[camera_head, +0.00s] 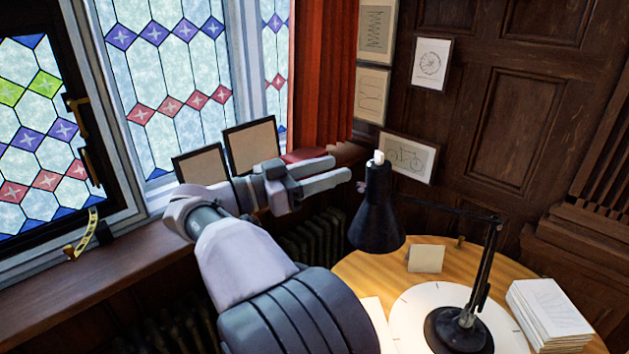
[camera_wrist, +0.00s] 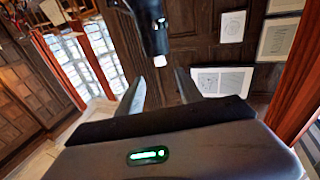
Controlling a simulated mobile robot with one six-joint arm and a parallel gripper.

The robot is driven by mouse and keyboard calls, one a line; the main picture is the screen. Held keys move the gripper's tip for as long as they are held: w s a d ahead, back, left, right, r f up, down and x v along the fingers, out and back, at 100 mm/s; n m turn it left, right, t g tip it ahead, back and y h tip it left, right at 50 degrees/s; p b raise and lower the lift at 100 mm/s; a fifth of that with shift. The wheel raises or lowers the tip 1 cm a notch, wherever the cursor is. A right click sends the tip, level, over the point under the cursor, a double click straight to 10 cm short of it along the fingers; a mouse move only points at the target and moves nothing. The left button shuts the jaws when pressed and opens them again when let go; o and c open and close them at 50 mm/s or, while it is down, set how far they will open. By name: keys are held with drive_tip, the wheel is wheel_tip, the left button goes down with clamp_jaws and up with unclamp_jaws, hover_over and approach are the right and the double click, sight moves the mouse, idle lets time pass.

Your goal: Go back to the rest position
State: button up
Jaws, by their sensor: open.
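My gripper (camera_head: 340,172) is open and empty in the head view, raised in front of the window corner and left of the black desk lamp's shade. In the wrist view my gripper (camera_wrist: 160,88) shows its two fingers apart with nothing between them. The black desk lamp (camera_head: 377,215) stands on the round table, its shade just right of the fingertips in the head view. Its shade with a white tip (camera_wrist: 152,30) shows beyond the fingers in the wrist view. I cannot tell the exact gap between fingers and lamp.
The round wooden table (camera_head: 363,262) holds a white disc (camera_head: 408,318), a small blank card (camera_head: 426,258) and a paper stack (camera_head: 548,315). Two framed panels (camera_head: 250,146) stand on the window sill (camera_head: 125,262), with a yellow curved strip (camera_head: 84,235) at left. A radiator is partly hidden below.

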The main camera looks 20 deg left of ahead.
drive_tip(key=v, duration=0.3)
idle(0.4)
drive_tip(key=w+d+r+m+t+y, duration=0.25)
drive_tip(key=w+d+r+y, duration=0.25)
drive_tip(key=w+d+r, duration=0.6)
drive_tip(key=s+d+r+n+t+y, duration=0.1)
drive_tip(key=d+r+n+y, duration=0.2)
drive_tip(key=d+y, duration=0.2)
drive_tip(key=s+d+r+n+y, duration=0.2)
drive_tip(key=d+y, duration=0.2)
drive_tip(key=s+d+f+g, duration=0.4)
drive_tip(key=s+d+f, duration=0.1)
drive_tip(key=s+f, duration=0.45)
drive_tip(key=s+d+f+g, duration=0.3)
drive_tip(key=s+d+f, duration=0.2)
drive_tip(key=s+f, duration=0.4)
drive_tip(key=s+d+f+g, duration=0.4)
drive_tip(key=s+f, duration=0.3)
drive_tip(key=s, duration=0.3)
wheel_tip(320, 180, down, 34)
drive_tip(key=s+g+b, duration=0.1)
drive_tip(key=s+b, duration=0.1)
drive_tip(key=b, duration=2.9)
drive_tip(key=shift+s, duration=0.2)
